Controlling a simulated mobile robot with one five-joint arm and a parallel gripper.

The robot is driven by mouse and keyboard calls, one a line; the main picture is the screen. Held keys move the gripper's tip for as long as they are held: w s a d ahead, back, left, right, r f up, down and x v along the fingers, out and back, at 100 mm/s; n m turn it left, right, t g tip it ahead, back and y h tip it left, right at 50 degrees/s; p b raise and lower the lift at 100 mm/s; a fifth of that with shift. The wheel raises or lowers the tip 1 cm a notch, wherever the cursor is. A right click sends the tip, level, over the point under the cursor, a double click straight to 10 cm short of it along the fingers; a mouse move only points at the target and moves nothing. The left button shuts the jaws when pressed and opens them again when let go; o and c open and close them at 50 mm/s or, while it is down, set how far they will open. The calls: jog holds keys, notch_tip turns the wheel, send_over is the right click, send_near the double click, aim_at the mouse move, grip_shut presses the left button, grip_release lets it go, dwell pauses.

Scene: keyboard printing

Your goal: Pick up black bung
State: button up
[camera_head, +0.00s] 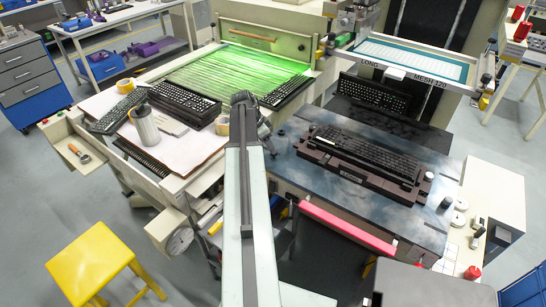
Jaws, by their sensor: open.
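My arm reaches up the middle of the picture, and my gripper (264,130) is at its far end, dark and small, between the left bench and the blue-grey table. It is open, with nothing visible in it; its fingertips are hard to make out. A short dark cylinder (446,202) stands on the right front corner of the blue-grey table (345,185); it may be the black bung. It is well to the right of my gripper. A smaller dark round piece (282,132) lies on the table's back left, close to my gripper. I cannot tell for sure which is the bung.
A keyboard in a dark fixture (365,160) fills the table's middle. White discs (458,219) lie beside the right corner. The left bench holds keyboards (185,103), a metal can (144,125) and yellow tape (126,86). A red-pink bar (348,229) edges the front. A yellow stool (90,265) stands at left.

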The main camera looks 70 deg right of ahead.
jog(key=b+x, duration=0.4)
jog(key=x, duration=0.1)
jog(key=shift+s+a+f, duration=0.1)
jog(key=shift+s, duration=0.2)
jog(key=shift+r, duration=0.2)
grip_shut()
jog(key=shift+r, duration=0.1)
